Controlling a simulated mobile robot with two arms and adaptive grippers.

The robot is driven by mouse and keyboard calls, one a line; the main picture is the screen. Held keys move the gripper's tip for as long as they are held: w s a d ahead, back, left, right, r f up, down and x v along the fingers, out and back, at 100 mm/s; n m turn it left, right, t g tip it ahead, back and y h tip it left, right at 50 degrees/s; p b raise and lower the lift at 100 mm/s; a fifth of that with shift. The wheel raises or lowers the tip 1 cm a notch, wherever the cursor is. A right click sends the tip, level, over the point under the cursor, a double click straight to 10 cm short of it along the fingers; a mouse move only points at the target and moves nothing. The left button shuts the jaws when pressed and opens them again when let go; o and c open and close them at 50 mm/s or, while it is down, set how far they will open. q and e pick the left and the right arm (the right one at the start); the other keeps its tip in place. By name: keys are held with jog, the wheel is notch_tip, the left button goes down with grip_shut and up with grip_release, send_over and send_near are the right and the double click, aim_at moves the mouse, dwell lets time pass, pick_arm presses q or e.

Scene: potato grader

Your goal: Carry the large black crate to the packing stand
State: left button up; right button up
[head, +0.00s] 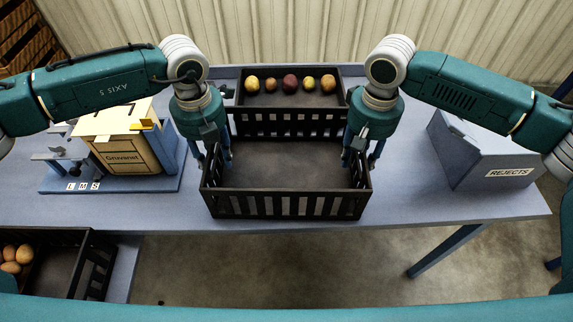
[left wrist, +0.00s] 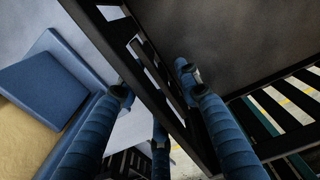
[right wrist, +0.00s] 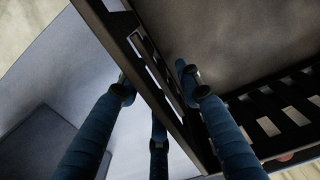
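The large black crate (head: 285,205) stands empty and upright on the blue-grey table (head: 400,205), near its front edge. Its slatted walls also show in the left wrist view (left wrist: 145,65) and the right wrist view (right wrist: 150,75). My left gripper (head: 215,160) is at the crate's left wall, with fingers on both sides of it and apart. My right gripper (head: 362,158) straddles the right wall the same way, fingers apart. Both wrist views show the wall between the spread fingers. I cannot identify the packing stand in these views.
A smaller black crate (head: 290,100) with several potatoes stands directly behind. A device with a wooden box (head: 122,150) is at left, a grey-blue REJECTS box (head: 480,150) at right. Another black crate (head: 90,265) with potatoes sits at lower left. Open floor (head: 280,270) lies in front.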

pick_arm(q)
jog(key=shift+f, duration=0.65)
pick_arm(e)
jog(key=shift+f, duration=0.65)
pick_arm(q)
grip_shut()
pick_arm(e)
grip_shut()
